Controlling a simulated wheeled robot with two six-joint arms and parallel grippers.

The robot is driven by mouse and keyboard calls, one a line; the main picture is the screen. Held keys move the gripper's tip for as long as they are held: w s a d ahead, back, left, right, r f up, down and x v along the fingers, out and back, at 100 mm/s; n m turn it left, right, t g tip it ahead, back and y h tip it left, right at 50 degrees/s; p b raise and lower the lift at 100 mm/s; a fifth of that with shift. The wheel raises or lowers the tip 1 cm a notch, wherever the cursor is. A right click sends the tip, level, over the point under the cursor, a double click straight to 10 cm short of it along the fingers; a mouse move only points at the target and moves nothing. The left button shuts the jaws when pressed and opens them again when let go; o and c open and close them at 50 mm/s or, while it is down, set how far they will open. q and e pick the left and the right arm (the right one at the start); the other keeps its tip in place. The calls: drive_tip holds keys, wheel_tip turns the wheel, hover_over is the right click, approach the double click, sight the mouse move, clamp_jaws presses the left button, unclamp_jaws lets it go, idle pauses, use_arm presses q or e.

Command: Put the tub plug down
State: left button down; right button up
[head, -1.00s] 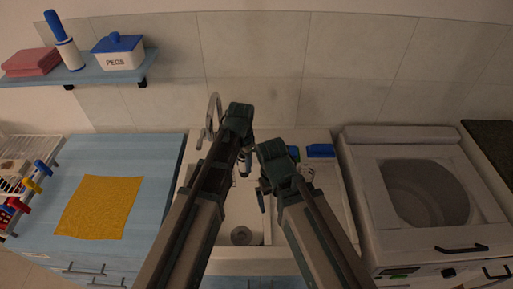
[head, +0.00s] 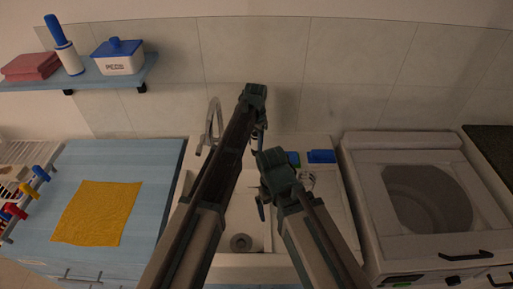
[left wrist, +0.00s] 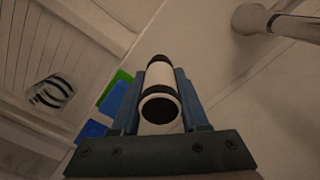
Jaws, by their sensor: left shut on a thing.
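My left gripper (head: 256,140) is at the back of the sink, to the right of the faucet. In the left wrist view its fingers (left wrist: 160,100) are shut on the tub plug (left wrist: 158,78), a white cylinder with black bands. In the head view the plug is mostly hidden by my arm and hand. My right gripper (head: 263,200) hangs over the right part of the sink; whether its jaws are open is unclear.
The sink basin (head: 250,220) has a round grey drain (head: 241,243). The faucet (head: 214,120) stands behind. A blue block (head: 321,156) and a striped item (head: 308,180) are at the sink's right. A yellow cloth (head: 98,212) lies on the left counter.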

use_arm(q)
drive_tip(key=f+b, duration=0.2)
drive_tip(key=w+f+b, duration=0.1)
drive_tip(key=f, duration=0.1)
drive_tip(key=shift+d+b, duration=0.15)
drive_tip(key=shift+b, duration=0.25)
use_arm(e)
wheel_tip(320, 180, down, 4)
drive_tip(key=shift+r, duration=0.1)
use_arm(q)
drive_tip(key=shift+r, duration=0.15)
use_arm(e)
drive_tip(key=shift+r, duration=0.1)
use_arm(q)
drive_tip(key=shift+c, duration=2.1)
unclamp_jaws()
wheel_tip(320, 180, up, 12)
drive_tip(key=p, duration=1.2)
use_arm(e)
wheel_tip(320, 180, up, 12)
